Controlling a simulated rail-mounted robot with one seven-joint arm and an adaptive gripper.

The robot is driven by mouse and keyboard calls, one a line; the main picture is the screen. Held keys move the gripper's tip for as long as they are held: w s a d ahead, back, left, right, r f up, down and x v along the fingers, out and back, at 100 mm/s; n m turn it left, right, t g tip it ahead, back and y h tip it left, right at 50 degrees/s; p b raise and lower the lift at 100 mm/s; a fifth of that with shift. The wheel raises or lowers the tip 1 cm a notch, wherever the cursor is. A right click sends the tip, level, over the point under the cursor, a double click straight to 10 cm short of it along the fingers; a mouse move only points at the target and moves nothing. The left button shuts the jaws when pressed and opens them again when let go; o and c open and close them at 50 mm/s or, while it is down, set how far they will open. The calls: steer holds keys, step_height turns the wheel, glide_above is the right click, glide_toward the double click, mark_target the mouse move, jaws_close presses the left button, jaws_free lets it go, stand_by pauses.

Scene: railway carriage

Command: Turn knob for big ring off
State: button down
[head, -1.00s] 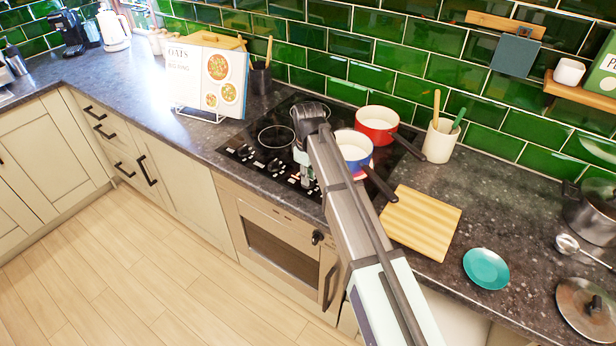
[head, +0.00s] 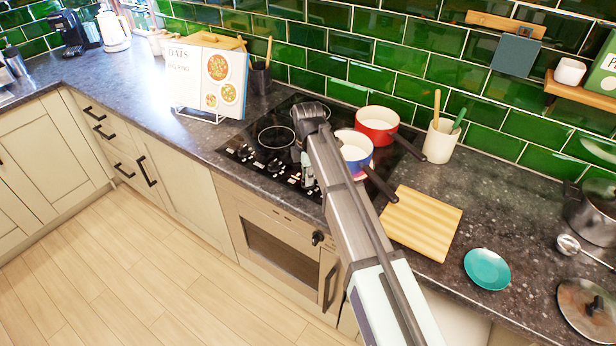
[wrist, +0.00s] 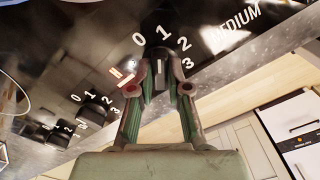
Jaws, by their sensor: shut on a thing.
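The black hob (head: 262,150) has control knobs and white markings along its front edge. In the wrist view my gripper (wrist: 160,82) is shut on a dark knob (wrist: 159,66), one finger on each side. White numbers 0, 1, 2 and 3 arc around this knob, and a light line on it points up, roughly toward 1. A red and white mark sits beside the left finger. The word MEDIUM is printed to the right; I cannot tell which knob it labels. In the head view my gripper (head: 308,180) is at the hob's front, and my arm hides the held knob.
More knobs (wrist: 95,106) stand to the left in the wrist view. A red pan (head: 378,124) and a blue pan (head: 358,158) stand on the hob's right side. A cutting board (head: 422,224) lies right of my arm. An open recipe book (head: 205,77) stands behind left.

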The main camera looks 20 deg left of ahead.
steer(key=n, duration=0.3)
steer(key=shift+n, duration=2.2)
steer(key=c, duration=1.1)
jaws_free()
step_height(320, 180, up, 12)
steer(key=shift+r, duration=0.1)
